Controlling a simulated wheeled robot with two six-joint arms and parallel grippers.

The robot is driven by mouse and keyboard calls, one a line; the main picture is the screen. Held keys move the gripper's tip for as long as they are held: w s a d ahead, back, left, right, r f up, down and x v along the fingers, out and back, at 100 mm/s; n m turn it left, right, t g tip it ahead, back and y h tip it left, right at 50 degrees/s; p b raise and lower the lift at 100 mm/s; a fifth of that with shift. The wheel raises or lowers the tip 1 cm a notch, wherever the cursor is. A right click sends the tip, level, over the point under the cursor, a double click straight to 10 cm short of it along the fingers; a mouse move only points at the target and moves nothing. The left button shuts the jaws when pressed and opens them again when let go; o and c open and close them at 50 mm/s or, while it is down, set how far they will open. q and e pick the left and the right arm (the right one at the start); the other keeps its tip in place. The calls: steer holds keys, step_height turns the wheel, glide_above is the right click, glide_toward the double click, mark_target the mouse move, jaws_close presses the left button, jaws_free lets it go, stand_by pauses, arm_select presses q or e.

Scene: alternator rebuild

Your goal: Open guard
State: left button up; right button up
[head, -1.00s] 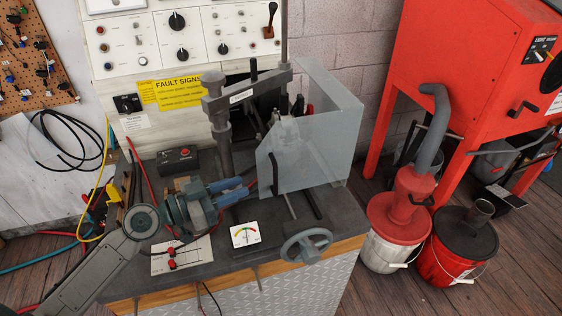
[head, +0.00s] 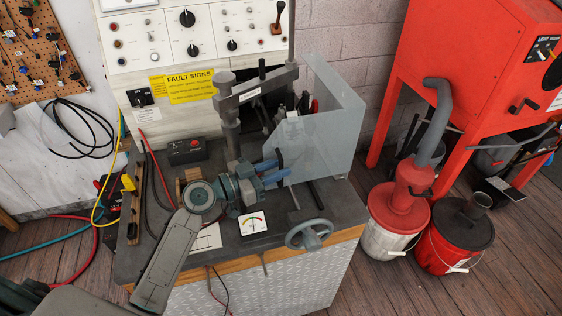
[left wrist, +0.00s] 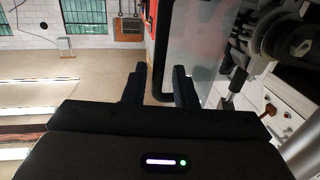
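The guard (head: 318,135) is a clear, bent panel on the bench, standing in front of the press-like fixture. A black bar handle (head: 279,157) is on its left side. My left gripper (head: 281,169) reaches in from the left with its blue fingers just at the handle. In the left wrist view, the two dark fingers (left wrist: 161,86) are apart. The black handle (left wrist: 158,60) runs down between them, with the clear guard panel (left wrist: 197,40) to its right. I cannot tell whether the fingers touch the handle. My right gripper is not in view.
A grey press frame (head: 257,84) stands behind the guard. A handwheel (head: 309,234) is on the bench's front edge and a small meter (head: 253,223) sits near my left wrist.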

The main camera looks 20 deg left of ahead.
arm_select(q)
steer(key=shift+w+d, duration=0.4)
steer(key=shift+d, duration=0.15)
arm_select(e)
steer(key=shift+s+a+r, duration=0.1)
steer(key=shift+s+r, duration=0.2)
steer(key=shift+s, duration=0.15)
arm_select(q)
jaws_close()
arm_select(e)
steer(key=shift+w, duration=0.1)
arm_select(q)
steer(key=shift+w+r, duration=0.1)
